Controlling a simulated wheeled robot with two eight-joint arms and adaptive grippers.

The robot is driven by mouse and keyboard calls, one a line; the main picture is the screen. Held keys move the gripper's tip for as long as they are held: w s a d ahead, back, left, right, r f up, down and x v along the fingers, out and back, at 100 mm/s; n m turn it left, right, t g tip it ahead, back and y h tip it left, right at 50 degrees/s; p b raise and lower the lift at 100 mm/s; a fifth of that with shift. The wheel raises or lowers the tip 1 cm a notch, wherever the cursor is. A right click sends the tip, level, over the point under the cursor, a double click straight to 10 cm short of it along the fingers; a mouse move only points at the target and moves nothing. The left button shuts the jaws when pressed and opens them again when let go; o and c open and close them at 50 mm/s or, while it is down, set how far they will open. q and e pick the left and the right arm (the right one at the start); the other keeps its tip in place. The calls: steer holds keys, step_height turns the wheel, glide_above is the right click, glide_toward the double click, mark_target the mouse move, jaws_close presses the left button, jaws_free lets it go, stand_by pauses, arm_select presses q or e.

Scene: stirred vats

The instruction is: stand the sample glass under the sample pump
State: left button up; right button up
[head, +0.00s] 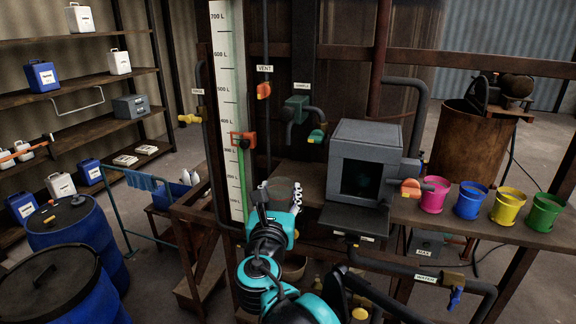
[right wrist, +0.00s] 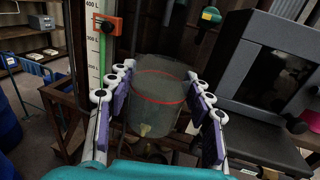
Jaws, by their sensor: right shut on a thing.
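The sample glass (head: 284,187) is a clear, grey-tinted beaker; in the right wrist view it (right wrist: 160,100) stands roughly upright with a red line around it. My right gripper (head: 282,194) is shut on it, with the finger pads (right wrist: 160,95) on either side. The sample pump (head: 297,106) is a dark green block under a SAMPLE label, with a grey bent pipe and a teal-and-orange valve (head: 316,135). In the head view the glass is below the pump; I cannot tell if it is directly under it. The glass's base is hidden there. My left gripper is not in view.
A grey box (head: 370,150) with a dark window stands close to the right of the glass. Pink (head: 433,195), blue, yellow and green pots line the bench (head: 410,212). A level scale (head: 228,110) with a red clamp (head: 243,139) rises at the left.

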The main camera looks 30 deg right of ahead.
steer(key=x, duration=1.3)
steer(key=shift+w+d, duration=0.25)
steer(key=shift+d, duration=0.15)
steer(key=x, duration=0.3)
steer(key=shift+w+d+p, duration=0.15)
steer(key=shift+w+p, duration=0.15)
steer(key=shift+w+f, duration=0.25)
steer(key=shift+f, duration=0.3)
steer(key=shift+d+f, duration=0.15)
steer(key=shift+f, duration=0.15)
steer(key=shift+s+r, duration=0.15)
steer(key=shift+s, duration=0.1)
steer(key=o, duration=1.4)
steer(key=shift+w+f, duration=0.15)
steer(key=shift+f, duration=0.1)
steer(key=shift+r, duration=0.1)
